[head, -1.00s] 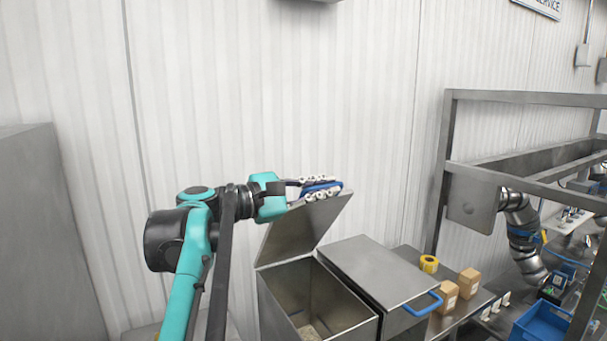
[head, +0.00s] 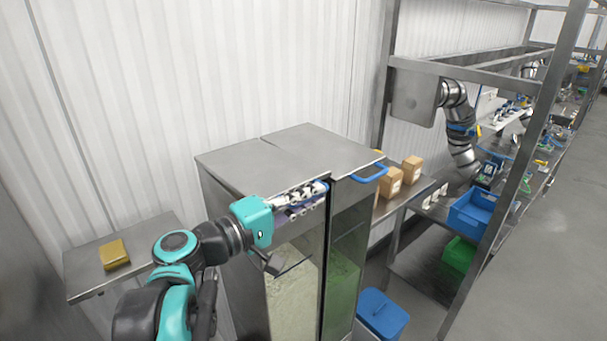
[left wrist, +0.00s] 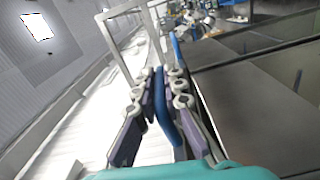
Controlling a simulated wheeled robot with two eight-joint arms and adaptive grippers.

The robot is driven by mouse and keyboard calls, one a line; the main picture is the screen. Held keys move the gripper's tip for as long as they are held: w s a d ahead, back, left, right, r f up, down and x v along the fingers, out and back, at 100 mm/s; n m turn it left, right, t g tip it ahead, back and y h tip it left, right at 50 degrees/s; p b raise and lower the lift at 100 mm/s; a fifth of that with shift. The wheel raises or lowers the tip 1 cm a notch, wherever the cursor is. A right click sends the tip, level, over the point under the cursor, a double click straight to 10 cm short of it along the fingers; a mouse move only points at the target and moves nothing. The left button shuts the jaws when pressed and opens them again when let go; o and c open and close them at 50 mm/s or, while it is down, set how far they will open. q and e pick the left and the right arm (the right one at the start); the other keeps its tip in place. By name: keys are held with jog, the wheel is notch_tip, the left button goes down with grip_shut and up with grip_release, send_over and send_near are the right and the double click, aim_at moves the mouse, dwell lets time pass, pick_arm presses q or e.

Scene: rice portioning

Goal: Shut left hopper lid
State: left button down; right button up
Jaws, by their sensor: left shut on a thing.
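The left hopper lid (head: 245,164) is a grey metal plate lying about level over the left hopper, beside the right hopper lid (head: 318,147). I cannot tell whether a small gap is left under its front edge. My left gripper (head: 305,200) is at the lid's front edge, shut on its blue handle. In the left wrist view, the blue handle (left wrist: 164,112) runs between the two fingers. Fingers hide most of this handle in the head view. Pale rice (head: 292,300) shows through the left hopper's front window. My right gripper is not in view.
The right lid has its own blue handle (head: 370,174). A side table (head: 90,256) at left holds a yellow-brown block (head: 114,254). Cardboard boxes (head: 391,182) stand on the bench at right. A blue bin (head: 382,314) is on the floor; open floor lies far right.

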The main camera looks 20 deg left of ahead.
pick_arm(q)
notch_tip(320, 180, down, 4)
jog(key=shift+s+d+r+m+b, duration=0.1)
jog(key=shift+m+b, duration=0.5)
jog(key=shift+m, duration=0.1)
jog(key=c, duration=1.9)
grip_release()
jog(key=o, duration=0.3)
jog(key=v, duration=0.7)
